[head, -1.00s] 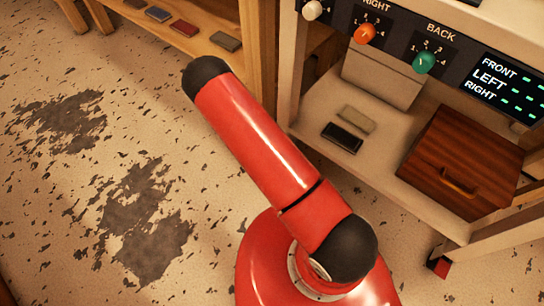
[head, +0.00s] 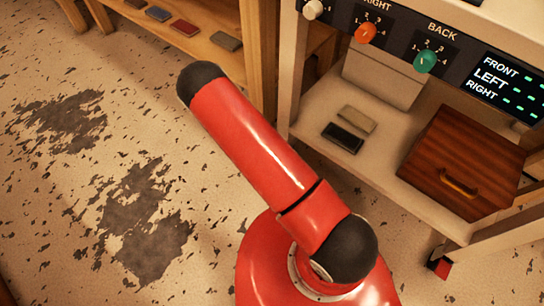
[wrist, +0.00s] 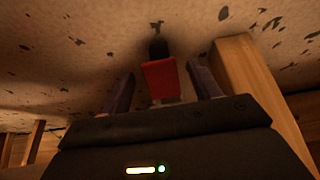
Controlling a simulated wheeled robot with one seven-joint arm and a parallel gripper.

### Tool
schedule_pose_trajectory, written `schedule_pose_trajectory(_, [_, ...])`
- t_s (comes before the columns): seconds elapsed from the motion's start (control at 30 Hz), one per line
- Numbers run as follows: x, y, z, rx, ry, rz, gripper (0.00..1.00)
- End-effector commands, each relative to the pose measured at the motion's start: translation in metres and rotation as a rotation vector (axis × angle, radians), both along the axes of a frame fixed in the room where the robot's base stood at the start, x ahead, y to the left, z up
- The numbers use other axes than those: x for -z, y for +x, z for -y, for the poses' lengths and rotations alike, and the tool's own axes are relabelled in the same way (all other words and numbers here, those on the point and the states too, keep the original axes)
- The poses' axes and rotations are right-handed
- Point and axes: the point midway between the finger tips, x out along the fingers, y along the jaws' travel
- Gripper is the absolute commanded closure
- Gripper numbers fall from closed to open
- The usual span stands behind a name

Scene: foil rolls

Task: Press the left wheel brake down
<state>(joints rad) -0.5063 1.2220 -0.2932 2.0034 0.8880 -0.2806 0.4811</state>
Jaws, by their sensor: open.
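In the wrist view my gripper (wrist: 162,68) is open, with one dark finger on each side of a red wheel brake (wrist: 163,80). The brake is a small red block with a black part, perhaps the wheel, at its far end. It lies between the fingers with a gap on both sides; I cannot tell whether any part of the gripper touches it. In the head view another red brake with black (head: 440,266) shows at the foot of the cart's near leg. My gripper is hidden in the head view.
The cart (head: 455,228) carries a brown wooden box (head: 462,150) and two small blocks on its lower shelf. A wooden leg (wrist: 245,85) stands close right of my gripper. A wooden shelf (head: 215,55) stands behind. The floor (head: 60,190) at left is clear.

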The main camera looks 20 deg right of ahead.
Motion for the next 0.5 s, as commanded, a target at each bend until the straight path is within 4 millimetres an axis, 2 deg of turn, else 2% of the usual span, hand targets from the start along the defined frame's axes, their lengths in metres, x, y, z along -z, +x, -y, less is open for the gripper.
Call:
schedule_pose_trajectory(0.17, [-0.016, -0.004, -0.007, -0.002, 0.001, 0.001, 0.38])
schedule_pose_trajectory(0.4, [-0.052, -0.016, -0.024, -0.004, -0.001, 0.001, 0.38])
schedule_pose_trajectory(0.5, [-0.062, -0.019, -0.028, -0.004, -0.001, 0.001, 0.38])
